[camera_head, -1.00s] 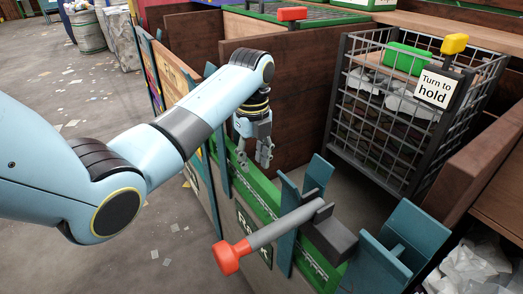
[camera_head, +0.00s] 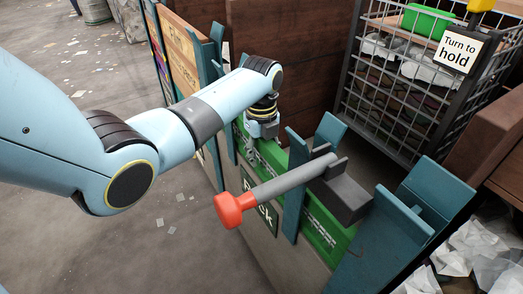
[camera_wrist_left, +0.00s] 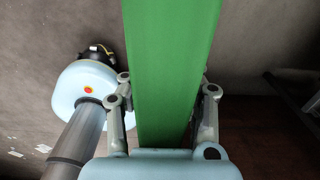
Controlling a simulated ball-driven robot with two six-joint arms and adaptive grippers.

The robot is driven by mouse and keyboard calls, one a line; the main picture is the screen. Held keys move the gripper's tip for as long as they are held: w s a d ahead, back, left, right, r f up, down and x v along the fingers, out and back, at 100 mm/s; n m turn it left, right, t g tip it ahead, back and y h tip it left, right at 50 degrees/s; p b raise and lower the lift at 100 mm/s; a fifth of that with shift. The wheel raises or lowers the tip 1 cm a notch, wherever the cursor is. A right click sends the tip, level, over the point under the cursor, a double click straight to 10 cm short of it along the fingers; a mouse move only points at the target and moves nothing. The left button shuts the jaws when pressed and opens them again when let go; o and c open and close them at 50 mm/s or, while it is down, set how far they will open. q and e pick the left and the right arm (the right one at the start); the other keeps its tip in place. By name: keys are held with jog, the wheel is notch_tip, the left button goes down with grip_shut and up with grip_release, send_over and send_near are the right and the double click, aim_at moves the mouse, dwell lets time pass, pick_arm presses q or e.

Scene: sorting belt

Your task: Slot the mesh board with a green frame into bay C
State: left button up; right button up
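A green-framed board (camera_head: 318,224) stands upright between teal posts, behind a panel with a partly covered sign. Its mesh is hardly visible. My left gripper (camera_head: 262,130) points down at the board's top edge at its far end. In the left wrist view a broad green bar (camera_wrist_left: 170,65) runs between the two fingers of my left gripper (camera_wrist_left: 168,95), one on each side. The fingertips are hidden, and I cannot tell whether they press on it. My right gripper is not in view. No label for bay C is readable.
A grey lever with a red knob (camera_head: 234,208) juts out across the board beside the teal posts (camera_head: 295,185). A wire cage (camera_head: 420,90) with a "Turn to hold" sign (camera_head: 458,50) stands behind. Brown panels (camera_head: 290,60) rise beyond the gripper. Grey floor at left is open.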

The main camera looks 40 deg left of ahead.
pick_arm(q)
jog(key=shift+c, duration=0.4)
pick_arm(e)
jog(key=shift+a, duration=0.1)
pick_arm(q)
grip_shut()
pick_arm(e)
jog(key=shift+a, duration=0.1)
pick_arm(q)
jog(key=shift+r, duration=0.1)
jog(key=shift+w+r+p, duration=0.1)
jog(key=shift+r+p, duration=0.15)
jog(key=shift+p, duration=0.05)
notch_tip(320, 180, up, 14)
jog(key=p, duration=1.4)
jog(key=shift+f, duration=0.1)
notch_tip(320, 180, up, 19)
jog(key=p, duration=2)
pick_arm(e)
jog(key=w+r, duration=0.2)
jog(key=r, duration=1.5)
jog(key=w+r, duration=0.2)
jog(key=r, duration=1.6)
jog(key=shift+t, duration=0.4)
pick_arm(q)
jog(key=shift+f, duration=0.2)
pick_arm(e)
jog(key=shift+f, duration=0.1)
